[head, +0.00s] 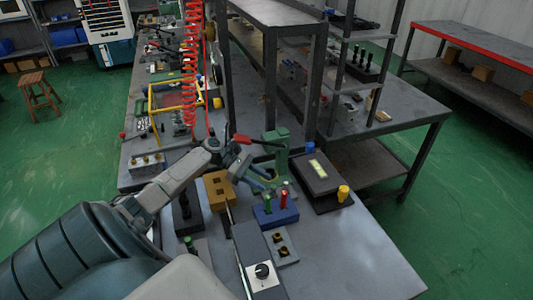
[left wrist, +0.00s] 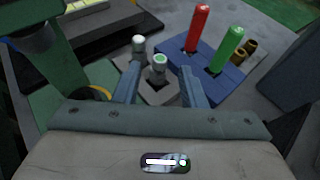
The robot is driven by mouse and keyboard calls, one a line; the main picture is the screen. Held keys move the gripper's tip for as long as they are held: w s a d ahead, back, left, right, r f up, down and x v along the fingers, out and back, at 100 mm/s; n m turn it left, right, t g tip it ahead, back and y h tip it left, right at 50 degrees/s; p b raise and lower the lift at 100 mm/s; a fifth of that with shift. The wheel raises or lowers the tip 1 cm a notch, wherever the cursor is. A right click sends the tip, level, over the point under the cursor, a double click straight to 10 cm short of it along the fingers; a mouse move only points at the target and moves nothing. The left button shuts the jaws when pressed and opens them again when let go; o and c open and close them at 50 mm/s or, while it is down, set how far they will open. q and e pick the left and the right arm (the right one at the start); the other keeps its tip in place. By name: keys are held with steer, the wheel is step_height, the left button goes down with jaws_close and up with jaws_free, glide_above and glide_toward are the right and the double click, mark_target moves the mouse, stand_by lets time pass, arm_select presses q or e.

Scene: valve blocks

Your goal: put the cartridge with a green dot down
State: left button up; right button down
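The cartridge with a green dot (left wrist: 159,66) stands in a hole of a grey block (left wrist: 130,65) in the left wrist view. My left gripper (left wrist: 159,78) is open, its fingertips on either side of this cartridge with a gap at each side. A second cartridge with a pale top (left wrist: 138,46) stands in the same block. In the head view my left gripper (head: 266,181) is beside the grey block (head: 290,188), and the cartridge is hard to make out there. My right gripper is not in view.
A blue block (head: 287,216) holding red and green pegs stands close to the gripper. A green press (head: 274,155) is behind, a dark device (head: 318,172) to the right, and a tan block (head: 216,188) to the left. The bench's front right (head: 355,250) is clear.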

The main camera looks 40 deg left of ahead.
arm_select(q)
steer(key=b+v, duration=0.2)
steer(key=v, duration=0.7)
steer(key=shift+a, duration=0.2)
